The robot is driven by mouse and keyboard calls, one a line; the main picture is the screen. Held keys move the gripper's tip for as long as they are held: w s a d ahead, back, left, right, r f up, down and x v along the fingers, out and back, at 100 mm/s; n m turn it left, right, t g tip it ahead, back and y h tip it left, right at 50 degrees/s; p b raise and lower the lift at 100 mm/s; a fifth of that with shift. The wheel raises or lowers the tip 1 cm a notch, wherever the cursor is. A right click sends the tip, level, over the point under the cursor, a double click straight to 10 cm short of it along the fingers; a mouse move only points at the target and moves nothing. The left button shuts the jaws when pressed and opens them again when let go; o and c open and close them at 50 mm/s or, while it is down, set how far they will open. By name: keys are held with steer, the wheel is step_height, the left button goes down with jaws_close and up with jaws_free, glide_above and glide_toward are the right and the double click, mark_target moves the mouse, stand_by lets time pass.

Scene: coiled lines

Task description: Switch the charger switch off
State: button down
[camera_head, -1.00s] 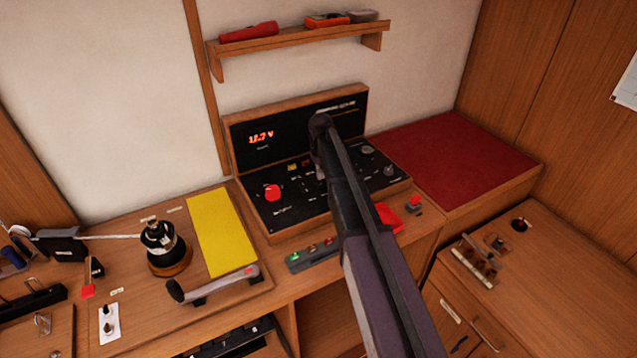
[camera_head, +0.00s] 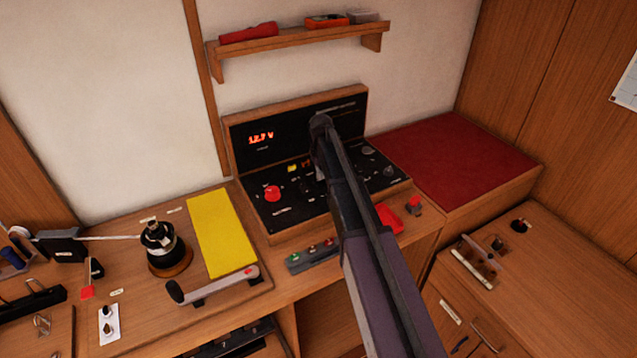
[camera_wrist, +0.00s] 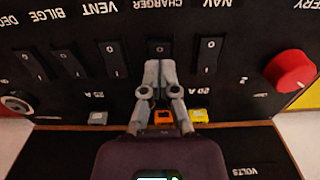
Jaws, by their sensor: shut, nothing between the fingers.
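The charger switch (camera_wrist: 159,47) is a black rocker under the CHARGER label in the wrist view. Its upper end shows; its lower part is hidden behind my fingers. My gripper (camera_wrist: 159,66) is shut and empty, with its fingertips over the lower part of this switch. I cannot tell whether they touch it, nor which way the rocker is tilted. In the head view, my arm covers the fingertips and the charger switch on the black panel (camera_head: 295,208).
Neighbouring rockers stand close by, VENT (camera_wrist: 111,58) on one side and NAV (camera_wrist: 208,56) on the other. A red knob (camera_wrist: 290,71) is at the right. Orange (camera_wrist: 163,117) and yellow (camera_wrist: 198,115) fuses sit below the switches. The red-topped surface (camera_head: 450,155) is clear.

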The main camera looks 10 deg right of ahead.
mark_target(320, 185)
steer(key=shift+f+b, duration=1.4)
steer(key=shift+f, duration=0.05)
stand_by(1.5)
steer(key=shift+r, duration=0.15)
steer(key=shift+r+p, duration=3.4)
steer(key=shift+p, duration=0.15)
steer(key=s+m, duration=0.3)
steer(key=s, duration=2.6)
steer(key=shift+m, duration=0.3)
